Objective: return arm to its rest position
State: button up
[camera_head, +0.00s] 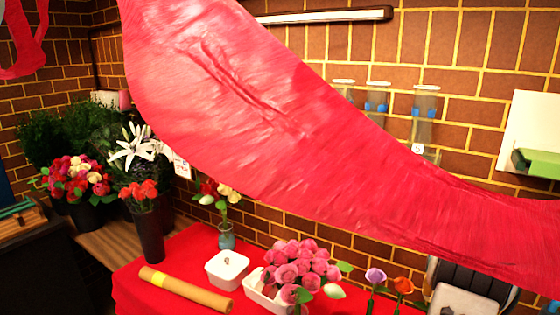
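My gripper and arm are not clearly in view, so their pose cannot be told. A large red cloth-like sheet (260,110) crosses the view from the upper left to the right edge. It hides much of the brick wall and anything behind it.
A red-covered table (190,255) holds a brown paper roll (185,290), a white tub (228,270), pink roses (300,268) in a white container, and a small vase (226,237). Potted flowers (75,180) stand at left. A dark ribbed object (472,277) is at lower right.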

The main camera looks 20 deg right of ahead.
jog(key=s+a+n+t+b, duration=0.1)
jog(key=s+a+n, duration=0.1)
jog(key=a, duration=1.2)
jog(key=s+a+r+n+t+y+b, duration=0.1)
jog(key=a+n, duration=0.4)
jog(key=a, duration=0.9)
jog(key=s+a+r+n+t+y+b, duration=0.1)
jog(key=s+a+n+b, duration=0.1)
jog(key=a, duration=1.2)
jog(key=shift+s+a+r+n+b, duration=0.15)
jog(key=shift+s+a+n+b, duration=0.15)
jog(key=shift+s+n, duration=0.55)
jog(key=shift+w, duration=0.1)
